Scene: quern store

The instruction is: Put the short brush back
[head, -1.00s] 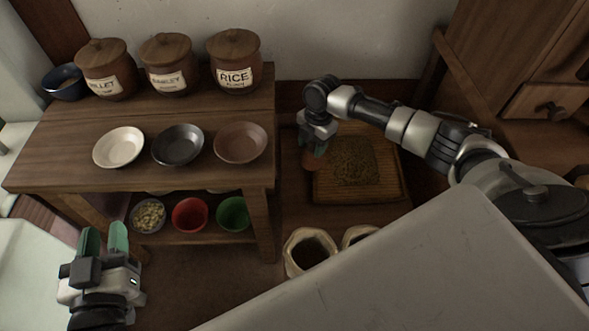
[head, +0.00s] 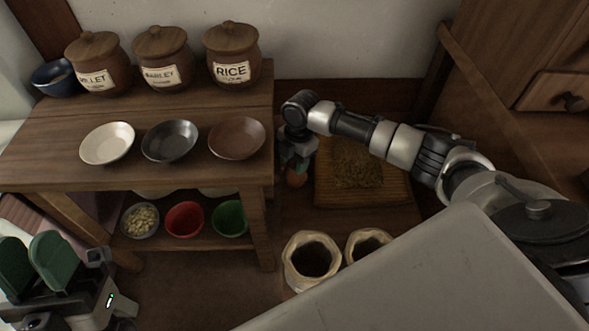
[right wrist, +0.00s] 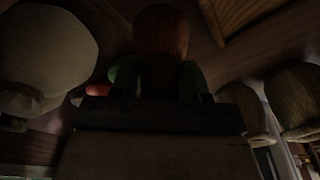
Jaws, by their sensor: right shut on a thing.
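My right gripper (head: 296,165) hangs between the wooden table and a tray of grain. It is shut on a reddish-brown thing, which I take to be the short brush (head: 297,178); it is small and dim in the head view. In the right wrist view its rounded brown end (right wrist: 160,32) shows between the green fingers, and the rest is hidden. My left gripper (head: 32,250) is at the lower left, open and empty, its green fingers apart.
The wooden table (head: 60,135) holds lidded jars and three dishes, with several bowls on its lower shelf. The grain tray (head: 400,195) lies right of the gripper. Two open sacks (head: 295,270) stand in front. A wooden cabinet (head: 520,50) is at the right.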

